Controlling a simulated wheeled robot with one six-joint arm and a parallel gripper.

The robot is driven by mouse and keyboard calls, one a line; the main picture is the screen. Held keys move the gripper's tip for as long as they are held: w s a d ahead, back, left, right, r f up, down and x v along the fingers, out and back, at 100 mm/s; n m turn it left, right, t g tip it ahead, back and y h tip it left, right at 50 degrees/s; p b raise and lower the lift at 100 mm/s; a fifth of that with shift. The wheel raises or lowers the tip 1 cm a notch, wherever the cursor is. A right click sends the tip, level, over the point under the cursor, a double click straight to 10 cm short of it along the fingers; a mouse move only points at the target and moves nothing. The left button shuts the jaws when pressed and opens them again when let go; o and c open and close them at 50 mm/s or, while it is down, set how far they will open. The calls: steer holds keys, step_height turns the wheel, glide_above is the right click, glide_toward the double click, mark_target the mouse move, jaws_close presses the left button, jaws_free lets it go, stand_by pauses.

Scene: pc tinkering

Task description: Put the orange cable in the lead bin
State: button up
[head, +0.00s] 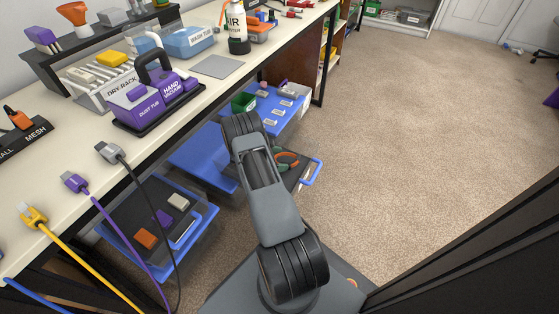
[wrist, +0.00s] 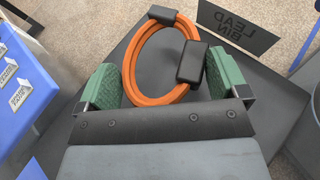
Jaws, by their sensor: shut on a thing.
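The orange cable (wrist: 133,62) is a coiled loop with two black pieces on it. In the wrist view it stands between the green finger pads of my gripper (wrist: 165,85), which is shut on it. A black sign (wrist: 238,30) reading LEAD BIN, with its lettering turned about, stands just beyond the cable at the upper right. Whether the cable is above or inside the bin cannot be told.
A long bench (head: 215,95) on the left carries a purple hand vacuum (head: 165,95) and several cable ends. The labelled blue drawer (wrist: 20,85) is left of my gripper. Open carpet (head: 420,130) lies right.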

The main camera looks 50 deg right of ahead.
steer(key=shift+f+b, duration=0.5)
steer(key=shift+b, duration=0.05)
steer(key=shift+f, duration=0.1)
steer(key=o, duration=0.6)
steer(key=shift+o, duration=0.2)
